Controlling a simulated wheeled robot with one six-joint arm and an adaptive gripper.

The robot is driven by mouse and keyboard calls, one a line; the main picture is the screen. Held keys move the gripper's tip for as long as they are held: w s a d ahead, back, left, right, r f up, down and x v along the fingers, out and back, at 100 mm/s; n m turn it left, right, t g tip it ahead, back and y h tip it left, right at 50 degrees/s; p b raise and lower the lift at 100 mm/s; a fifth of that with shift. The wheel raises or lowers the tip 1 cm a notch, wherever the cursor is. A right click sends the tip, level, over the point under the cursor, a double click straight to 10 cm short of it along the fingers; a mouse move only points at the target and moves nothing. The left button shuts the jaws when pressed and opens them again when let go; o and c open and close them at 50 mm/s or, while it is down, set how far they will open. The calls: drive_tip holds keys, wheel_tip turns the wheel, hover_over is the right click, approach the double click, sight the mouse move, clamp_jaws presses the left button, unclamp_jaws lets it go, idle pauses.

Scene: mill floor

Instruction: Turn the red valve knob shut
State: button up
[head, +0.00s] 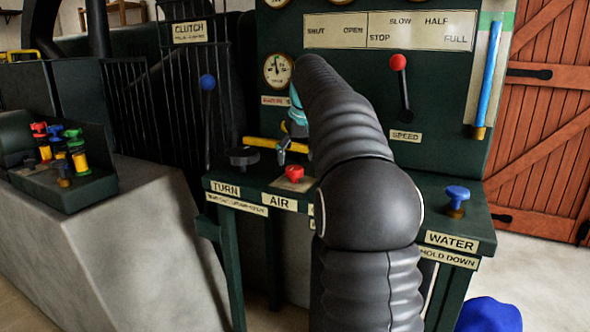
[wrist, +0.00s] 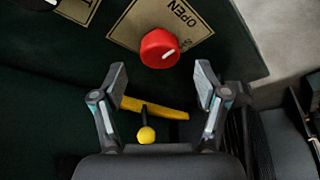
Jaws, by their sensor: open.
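The red valve knob (wrist: 158,47) sits on a tan plate (wrist: 124,27) lettered OPEN in the wrist view. Another word on the plate is mostly hidden behind the knob. A short white mark on the knob slants to the right. In the head view a red knob (head: 294,173) stands on a tan plate on the green bench, behind the AIR label. My gripper (wrist: 160,76) is open and empty. Its two fingers are spread just below the knob in the wrist view, apart from it. In the head view my arm partly hides the gripper.
A black round knob (head: 243,157) stands left of the red one, and a blue knob (head: 457,197) stands at the right. A yellow bar (wrist: 155,107) and a yellow ball (wrist: 146,135) show between my fingers. A red-topped lever (head: 402,88) is on the upright panel.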

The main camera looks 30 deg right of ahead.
sight(295, 168)
drive_tip(key=shift+x, duration=1.85)
drive_tip(key=c, duration=1.2)
